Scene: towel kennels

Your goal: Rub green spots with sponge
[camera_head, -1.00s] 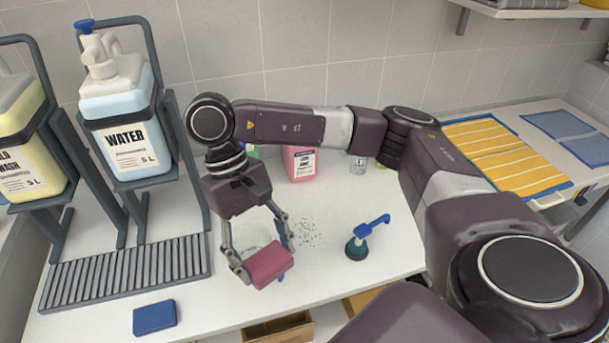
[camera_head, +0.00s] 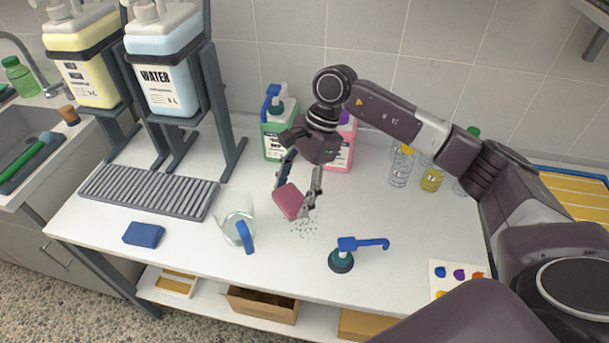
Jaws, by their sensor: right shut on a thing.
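A pink sponge (camera_head: 289,202) is held between the fingers of my right gripper (camera_head: 298,199), which is shut on it. The gripper points down and the sponge is tilted, just above or at the back left edge of the green spots. I cannot tell whether the sponge touches the table. The green spots (camera_head: 303,229) are a patch of small specks on the white table (camera_head: 400,215). My left gripper is not in view.
A clear jug (camera_head: 236,228) with a blue handle stands left of the spots. A blue sponge (camera_head: 144,234) lies farther left. Bottles (camera_head: 401,166) stand at the back, and a grey drip rack (camera_head: 150,190) at the left.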

